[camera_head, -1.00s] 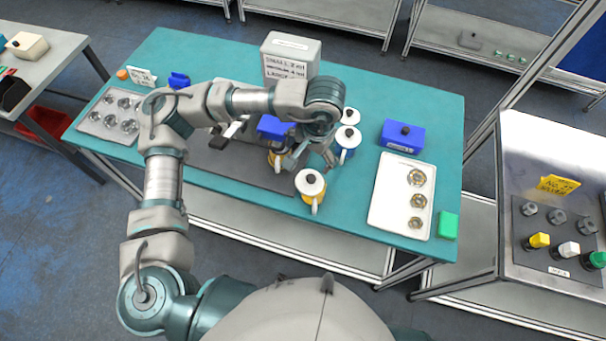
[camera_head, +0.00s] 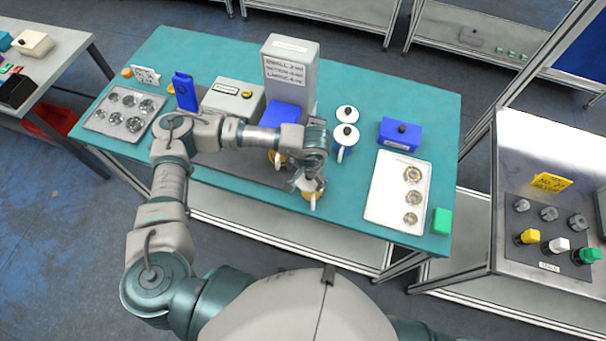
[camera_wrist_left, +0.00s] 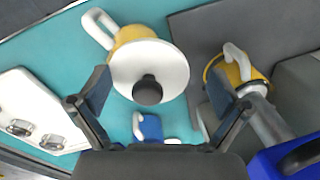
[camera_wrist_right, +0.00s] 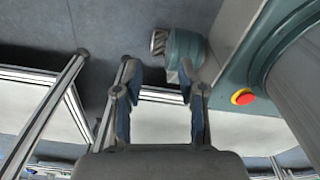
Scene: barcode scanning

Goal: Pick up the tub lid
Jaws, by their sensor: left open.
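The tub lid (camera_wrist_left: 150,62) is a round white disc with a black knob (camera_wrist_left: 147,91), on a yellow tub with a white handle (camera_wrist_left: 98,28). In the head view the yellow tub (camera_head: 313,197) stands near the table's front edge, its lid mostly hidden by my gripper. My left gripper (camera_head: 308,184) is over it. In the left wrist view its fingers (camera_wrist_left: 158,92) are spread on either side of the knob, with nothing held. Whether they touch the lid is unclear. My right gripper (camera_wrist_right: 160,100) is open and empty, away from the table.
Another yellow tub (camera_wrist_left: 240,68) is beside the gripper, by the blue-topped machine (camera_head: 285,117). A white tray (camera_head: 396,200) and blue box (camera_head: 400,132) lie to the right.

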